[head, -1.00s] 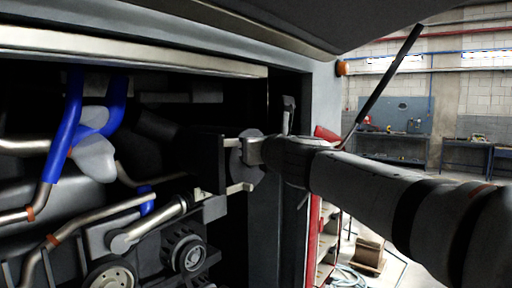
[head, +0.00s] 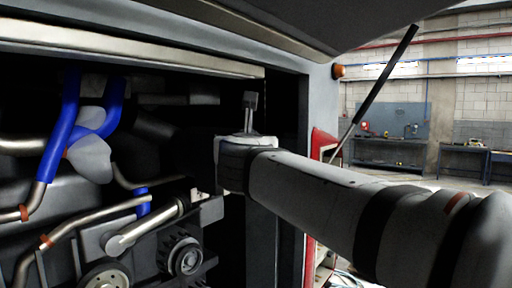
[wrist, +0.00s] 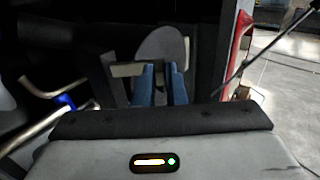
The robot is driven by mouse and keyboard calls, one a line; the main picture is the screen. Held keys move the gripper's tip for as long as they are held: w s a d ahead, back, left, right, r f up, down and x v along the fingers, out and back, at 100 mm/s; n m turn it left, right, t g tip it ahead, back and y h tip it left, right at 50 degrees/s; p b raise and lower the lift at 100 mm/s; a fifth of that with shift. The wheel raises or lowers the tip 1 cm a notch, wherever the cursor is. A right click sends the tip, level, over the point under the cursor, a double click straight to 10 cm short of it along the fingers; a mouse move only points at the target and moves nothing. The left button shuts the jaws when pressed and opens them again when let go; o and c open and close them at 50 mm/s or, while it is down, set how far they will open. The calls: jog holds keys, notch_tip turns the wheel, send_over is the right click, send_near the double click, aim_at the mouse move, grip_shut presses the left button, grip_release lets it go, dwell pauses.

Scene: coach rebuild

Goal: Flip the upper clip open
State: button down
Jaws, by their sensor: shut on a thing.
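In the wrist view my gripper (wrist: 160,84) has its two blue fingers close together, with a narrow dark gap between them. They are at the lower edge of a round grey cover (wrist: 160,44). The fingers are closed on the upper clip, but the gripped part is mostly hidden between them. One pale bar (wrist: 126,70) shows left of the fingers and another pale upright bar (wrist: 187,50) shows to the right of the cover. In the head view my wrist hides the fingertips, the cover and the clip.
The engine bay holds blue hoses (head: 68,115), metal pipes (head: 95,218) and a black pulley (head: 186,256) left of my arm. The raised hatch (head: 310,18) hangs above, held by a dark strut (head: 385,80). A red cabinet (head: 322,145) stands right of the bay's frame.

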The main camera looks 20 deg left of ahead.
jog(key=shift+s+a+f+m+g+h+p, duration=0.1)
jog(key=shift+s+a+m+g+h+p, duration=0.45)
jog(key=shift+m+h, duration=1.5)
jog(key=shift+s+a+r+m+g+h+p, duration=0.1)
jog(key=shift+s+a+m+h, duration=0.9)
jog(key=shift+h, duration=1.9)
jog(key=shift+s+a+f+m+g+h+p, duration=0.1)
jog(key=shift+s+a+m+g+h+p, duration=0.35)
jog(key=shift+m+h, duration=1.7)
jog(key=shift+w+a+h, duration=0.1)
jog(key=shift+h, duration=0.3)
